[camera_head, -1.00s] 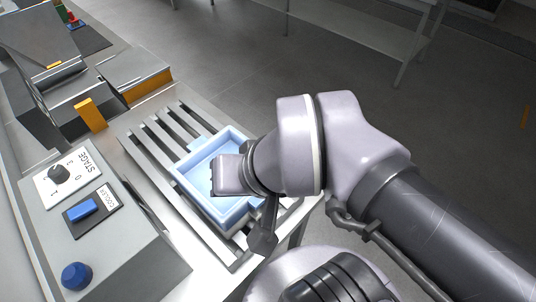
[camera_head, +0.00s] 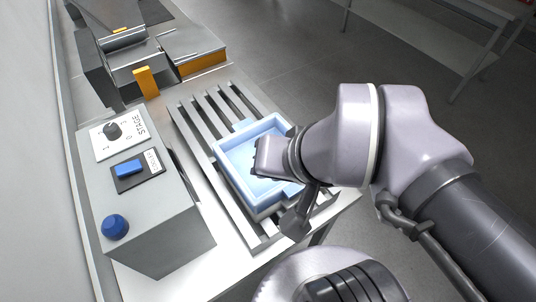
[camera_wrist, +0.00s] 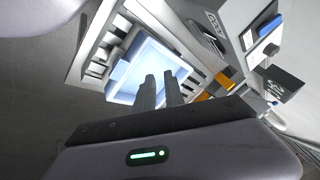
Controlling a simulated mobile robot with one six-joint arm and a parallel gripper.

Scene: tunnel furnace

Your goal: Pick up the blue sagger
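The blue sagger (camera_head: 229,172), a light-blue square open tray, rests on the slatted metal rack in the head view. It has tabs at its sides. In the wrist view the sagger (camera_wrist: 122,72) lies beyond my fingers. My gripper (camera_head: 259,162) is over the right part of the sagger in the head view and hides some of its inside and right wall. In the wrist view my gripper (camera_wrist: 160,88) shows two grey fingers with a gap between them and nothing seen held. I cannot tell whether the fingertips touch the sagger.
The slatted rack (camera_head: 190,123) sits on a light table. A grey control box (camera_head: 172,215) with a blue switch, a dial and a blue knob stands to the left. Metal and orange furnace parts (camera_head: 203,63) are behind. A shelf (camera_head: 450,40) stands across open floor.

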